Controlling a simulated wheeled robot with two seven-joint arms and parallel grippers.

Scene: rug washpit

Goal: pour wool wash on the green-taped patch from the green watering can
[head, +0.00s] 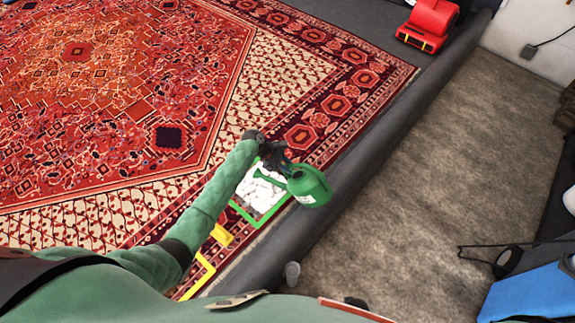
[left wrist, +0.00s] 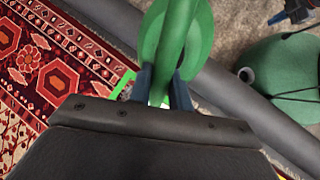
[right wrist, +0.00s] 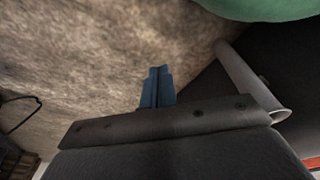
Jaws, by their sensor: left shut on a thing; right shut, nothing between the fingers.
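The green watering can (head: 311,187) hangs over the edge of the patterned rug, beside the dark border. My left gripper (head: 272,156) is shut on its handle; in the left wrist view the can's handle (left wrist: 168,62) sits between the blue fingers (left wrist: 163,90). The green-taped patch (head: 243,212) lies on the rug just below and left of the can. White, foamy-looking material (head: 259,192) covers much of it, and the arm and can hide part of its outline. I cannot tell whether liquid is flowing. My right gripper (right wrist: 157,88) is shut and empty over the brown floor.
A yellow-taped outline (head: 202,274) with a yellow block (head: 222,235) lies nearer me on the rug. A long dark curb (head: 372,140) runs beside the rug. A red machine (head: 430,22) stands far right. A blue item (head: 530,292) lies at lower right.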

